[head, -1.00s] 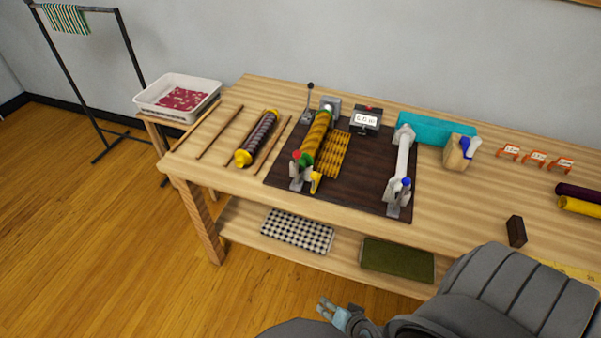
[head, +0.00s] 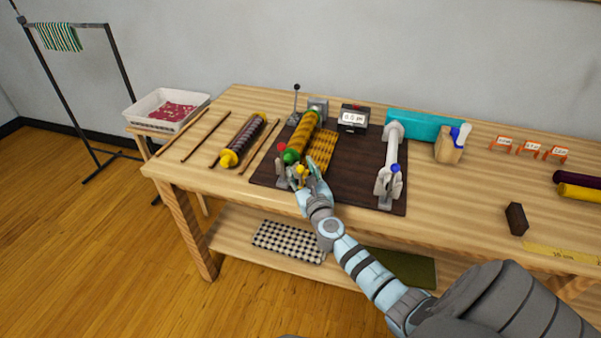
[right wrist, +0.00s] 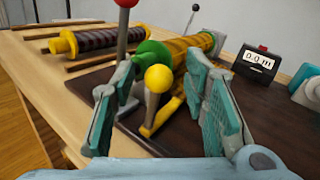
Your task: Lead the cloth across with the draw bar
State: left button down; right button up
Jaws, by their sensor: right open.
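The yellow and dark patterned cloth (head: 322,150) hangs off a roll (head: 302,138) with a green end, lying on the dark mat. A yellow bar with a round yellow knob (right wrist: 158,78), seemingly the draw bar, is at the near end of the roll. The knob stands on a grey-brown post. My right gripper (head: 303,166) is open at that near end. In the right wrist view its two fingers (right wrist: 160,72) stand on either side of the knob, not closed on it. The fingers hide part of the bar and roll. My left gripper is not in view.
A red-knobbed lever (right wrist: 124,25) rises close to my left-hand finger. A white roller with a blue knob (head: 391,160) stands at the mat's right. A counter (head: 352,118) reads 0.0 m behind. The dark mat (head: 355,170) between is bare.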

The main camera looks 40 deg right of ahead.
jog(key=shift+w+d, duration=0.15)
jog(key=shift+w, duration=0.4)
jog(key=shift+s, duration=0.1)
grip_shut()
jog(key=shift+f, duration=0.1)
